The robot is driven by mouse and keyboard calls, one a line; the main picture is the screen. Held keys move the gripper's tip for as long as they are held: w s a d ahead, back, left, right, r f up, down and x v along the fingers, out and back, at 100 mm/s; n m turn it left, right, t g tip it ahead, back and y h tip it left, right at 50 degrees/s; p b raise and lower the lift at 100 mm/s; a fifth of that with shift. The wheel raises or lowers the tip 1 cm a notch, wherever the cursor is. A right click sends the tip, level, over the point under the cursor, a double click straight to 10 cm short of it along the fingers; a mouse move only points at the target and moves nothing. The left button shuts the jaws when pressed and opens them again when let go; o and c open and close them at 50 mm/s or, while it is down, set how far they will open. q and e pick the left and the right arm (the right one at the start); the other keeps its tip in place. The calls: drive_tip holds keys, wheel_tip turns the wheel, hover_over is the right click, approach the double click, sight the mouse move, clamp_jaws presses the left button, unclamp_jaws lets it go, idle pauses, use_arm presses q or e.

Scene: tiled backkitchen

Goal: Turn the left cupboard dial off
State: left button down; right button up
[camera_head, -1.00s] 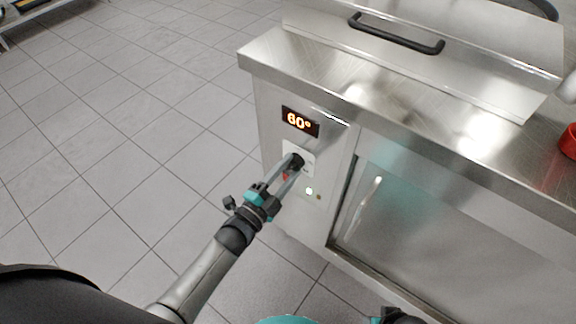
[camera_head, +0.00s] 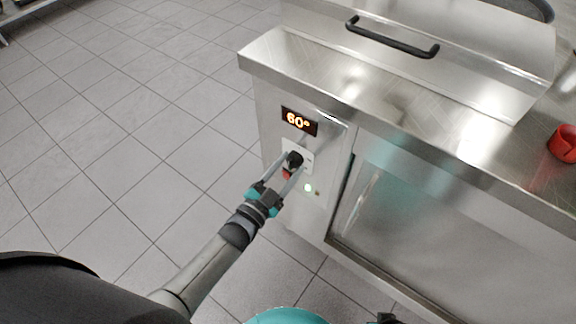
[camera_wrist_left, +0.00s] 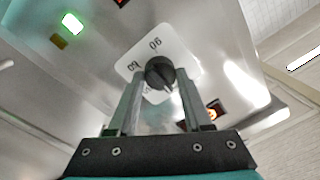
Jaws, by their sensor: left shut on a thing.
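The black cupboard dial (camera_head: 294,159) sits on a white plate marked with numbers, on the steel front panel below the lit display (camera_head: 299,121) reading 60°. In the left wrist view the dial (camera_wrist_left: 160,72) shows its ridge between the fingers. My left gripper (camera_head: 290,168) is at the dial, its two fingers on either side and shut on it. A green light (camera_head: 308,188) glows below the dial; it also shows in the left wrist view (camera_wrist_left: 72,23). My right gripper is not clearly visible; only a dark bit of my arm shows at the bottom edge.
The steel counter (camera_head: 350,100) has a lid with a black handle (camera_head: 392,38). A red object (camera_head: 563,143) stands on the counter at the right. A glass cupboard door (camera_head: 440,230) is right of the panel.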

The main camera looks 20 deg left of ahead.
idle(0.3)
use_arm(q)
drive_tip(key=shift+c, duration=1.6)
unclamp_jaws()
drive_tip(key=shift+s, duration=0.1)
drive_tip(key=shift+s+a, duration=0.1)
drive_tip(key=shift+s, duration=0.2)
drive_tip(key=p+v, duration=0.3)
drive_tip(key=v, duration=1.1)
drive_tip(key=shift+s, duration=0.2)
use_arm(e)
drive_tip(key=s+d+f, duration=0.3)
drive_tip(key=s, duration=0.1)
drive_tip(key=shift+s+d+f, duration=0.15)
use_arm(q)
drive_tip(key=shift+a, duration=0.1)
